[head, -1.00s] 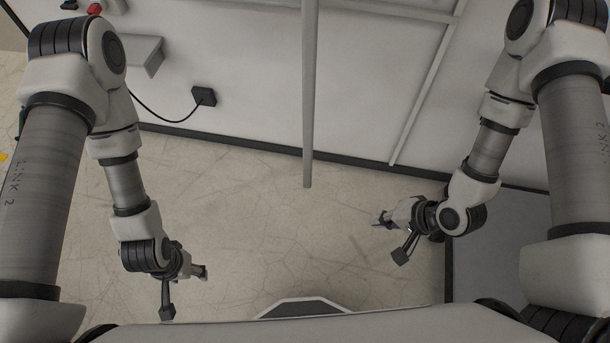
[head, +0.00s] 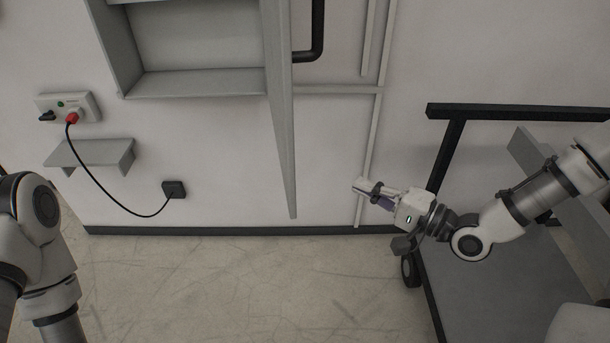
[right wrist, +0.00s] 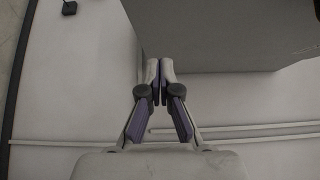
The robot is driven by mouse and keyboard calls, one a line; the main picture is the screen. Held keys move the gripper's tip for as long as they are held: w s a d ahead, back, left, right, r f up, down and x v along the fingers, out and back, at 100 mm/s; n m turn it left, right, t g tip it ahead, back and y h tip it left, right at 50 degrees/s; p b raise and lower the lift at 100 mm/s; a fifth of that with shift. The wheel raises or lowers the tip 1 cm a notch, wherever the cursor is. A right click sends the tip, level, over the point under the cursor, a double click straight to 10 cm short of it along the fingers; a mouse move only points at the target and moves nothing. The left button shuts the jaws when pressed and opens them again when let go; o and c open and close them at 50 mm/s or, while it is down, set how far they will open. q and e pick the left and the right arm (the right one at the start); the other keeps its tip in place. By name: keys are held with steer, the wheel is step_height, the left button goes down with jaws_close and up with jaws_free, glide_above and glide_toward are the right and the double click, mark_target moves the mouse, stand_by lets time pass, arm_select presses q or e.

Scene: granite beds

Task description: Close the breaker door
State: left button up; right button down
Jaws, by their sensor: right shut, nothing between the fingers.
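The breaker door (head: 279,120) is a grey panel standing open, seen nearly edge-on in the head view, swung out from the wall. A black bar handle (head: 317,30) sits on its right side. The open grey breaker box (head: 195,82) lies to its left, its top cut off. My right gripper (head: 362,187) is shut and empty, to the right of the door's lower end and apart from it in the picture. In the right wrist view its closed fingertips (right wrist: 160,68) lie before the lower left part of a large grey panel (right wrist: 235,35), apparently the door; contact cannot be told. My left gripper is out of view.
A dark-framed cart (head: 480,112) stands at the right beneath my right arm. On the wall at left are a socket box (head: 83,104) with a red plug, a small grey shelf (head: 95,153) and a black cable box (head: 174,190). The floor in front is clear.

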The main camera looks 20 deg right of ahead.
arm_select(q)
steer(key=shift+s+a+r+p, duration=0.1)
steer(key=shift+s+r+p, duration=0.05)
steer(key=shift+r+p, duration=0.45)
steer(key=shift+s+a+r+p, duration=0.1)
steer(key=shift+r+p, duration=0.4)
steer(key=shift+p, duration=0.05)
arm_select(e)
steer(key=w+a, duration=0.7)
steer(key=a, duration=0.3)
steer(key=shift+r, duration=0.15)
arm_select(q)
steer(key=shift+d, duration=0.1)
arm_select(e)
steer(key=shift+w, duration=0.1)
steer(key=shift+a, duration=0.15)
